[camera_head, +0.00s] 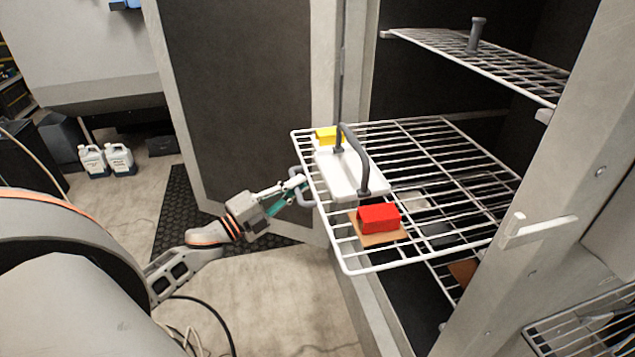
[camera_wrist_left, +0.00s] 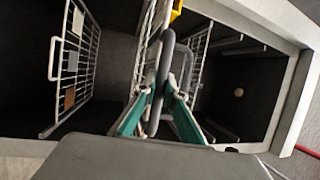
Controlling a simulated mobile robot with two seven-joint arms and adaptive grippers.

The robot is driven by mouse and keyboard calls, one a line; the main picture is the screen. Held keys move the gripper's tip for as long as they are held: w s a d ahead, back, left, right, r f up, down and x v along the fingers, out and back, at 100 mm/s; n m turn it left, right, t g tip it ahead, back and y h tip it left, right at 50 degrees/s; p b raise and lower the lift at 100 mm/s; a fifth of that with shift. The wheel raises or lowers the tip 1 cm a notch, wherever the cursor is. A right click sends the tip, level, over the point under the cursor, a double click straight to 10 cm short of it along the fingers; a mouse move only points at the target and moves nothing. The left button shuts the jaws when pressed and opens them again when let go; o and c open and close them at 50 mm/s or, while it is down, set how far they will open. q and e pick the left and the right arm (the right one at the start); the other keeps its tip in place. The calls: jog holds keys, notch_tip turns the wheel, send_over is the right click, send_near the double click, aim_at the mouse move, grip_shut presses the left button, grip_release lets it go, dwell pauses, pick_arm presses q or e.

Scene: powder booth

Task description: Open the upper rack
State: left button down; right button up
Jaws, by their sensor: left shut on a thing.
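A white wire rack (camera_head: 460,148) sticks well out of the open cabinet, past its front frame. My left gripper (camera_head: 296,186) is at the rack's front edge, shut on its grey loop handle (camera_head: 304,200). In the left wrist view the handle (camera_wrist_left: 163,70) passes between the teal-padded fingers (camera_wrist_left: 155,104). Another wire rack (camera_head: 430,40), with a grey peg (camera_head: 476,35), sits higher inside the cabinet. I cannot tell which rack the task calls upper. My right gripper is not in view.
The pulled-out rack carries a white block with a grey handle (camera_head: 340,178), a yellow block (camera_head: 328,136) and a red block (camera_head: 379,217) on a brown plate (camera_head: 380,238). The cabinet door (camera_head: 240,90) stands open at left. White jugs (camera_head: 107,160) stand on the floor behind.

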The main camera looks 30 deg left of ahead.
pick_arm(q)
jog(key=shift+s+a, duration=1.4)
jog(key=shift+s, duration=0.25)
jog(key=c, duration=2.1)
grip_release()
jog(key=v, duration=1.2)
